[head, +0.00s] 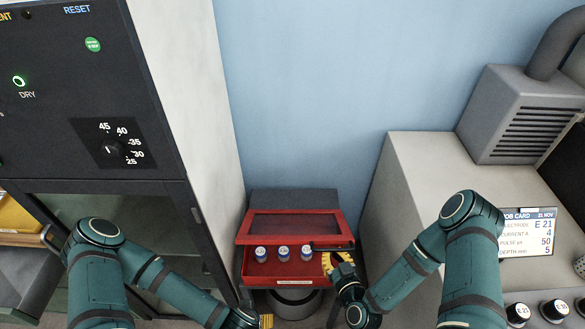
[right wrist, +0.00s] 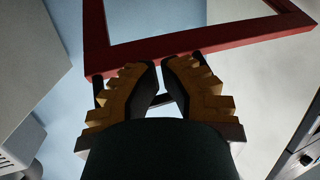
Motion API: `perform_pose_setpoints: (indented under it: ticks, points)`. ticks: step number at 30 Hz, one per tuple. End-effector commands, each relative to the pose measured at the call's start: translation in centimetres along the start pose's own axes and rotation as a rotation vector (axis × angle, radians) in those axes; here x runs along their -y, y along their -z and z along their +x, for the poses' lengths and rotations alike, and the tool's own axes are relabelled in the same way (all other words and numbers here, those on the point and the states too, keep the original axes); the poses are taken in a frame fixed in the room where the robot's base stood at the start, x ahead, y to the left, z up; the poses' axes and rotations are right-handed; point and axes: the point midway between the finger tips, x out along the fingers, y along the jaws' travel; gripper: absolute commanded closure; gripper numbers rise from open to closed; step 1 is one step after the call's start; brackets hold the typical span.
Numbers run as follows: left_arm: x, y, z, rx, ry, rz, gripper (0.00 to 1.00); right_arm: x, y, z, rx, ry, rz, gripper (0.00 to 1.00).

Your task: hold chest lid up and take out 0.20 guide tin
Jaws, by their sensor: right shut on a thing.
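The red chest (head: 262,270) stands low in the middle of the head view, its windowed lid (head: 243,240) raised. My right gripper (head: 338,262) is shut on the dark lid handle (right wrist: 166,98) at the lid's front right. My left gripper (head: 266,320) is at the bottom edge, below the chest's left side; its jaw opening does not show clearly.
A tall dark machine cabinet (head: 60,120) stands at the left, beside the chest. A beige bench (head: 420,160) is at the right, bearing a grey vented box (head: 510,110), a job card (head: 528,232) and dark round pots (head: 518,312). Blue wall lies behind.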

Motion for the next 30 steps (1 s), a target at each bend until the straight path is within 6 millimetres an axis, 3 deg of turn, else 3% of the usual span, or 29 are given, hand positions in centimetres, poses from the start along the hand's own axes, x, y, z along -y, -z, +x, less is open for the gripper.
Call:
perform_pose_setpoints:
  ticks: [21,30]
  points:
    - [0.0,0.0,0.0,0.000,0.000,0.000,0.23,-0.8,4.5,1.9,-0.004,0.001,-0.002,1.00]
    - [0.0,0.0,0.0,0.000,0.000,0.000,0.23,-1.0,5.3,2.3,-0.004,0.001,-0.001,1.00]
